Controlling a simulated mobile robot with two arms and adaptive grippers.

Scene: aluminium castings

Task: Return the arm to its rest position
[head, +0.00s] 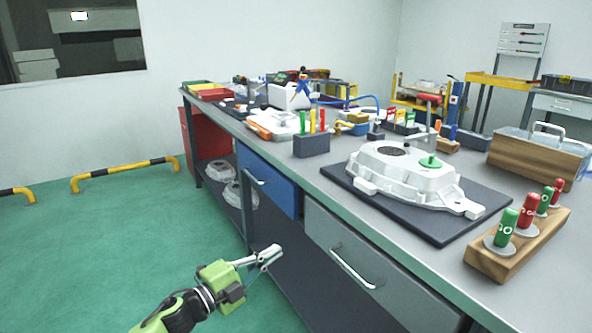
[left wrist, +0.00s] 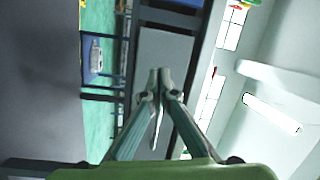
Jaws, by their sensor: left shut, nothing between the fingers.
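My left gripper (head: 268,257) comes in from the lower left in the head view. It is green and black with grey fingers. It is shut and empty, in front of the workbench (head: 390,194) and below the level of its top. In the left wrist view the two fingers of this gripper (left wrist: 159,76) meet at their tips with nothing between them. A grey drawer front shows behind them there. My right gripper does not show in either view.
A white casting (head: 405,172) lies on a dark mat (head: 335,172) on the bench. A wooden block (head: 480,262) with red and green gauges stands at the right. Drawer handles (head: 350,268) stick out near the gripper. Yellow-black floor barriers (head: 125,172) stand left; green floor between is clear.

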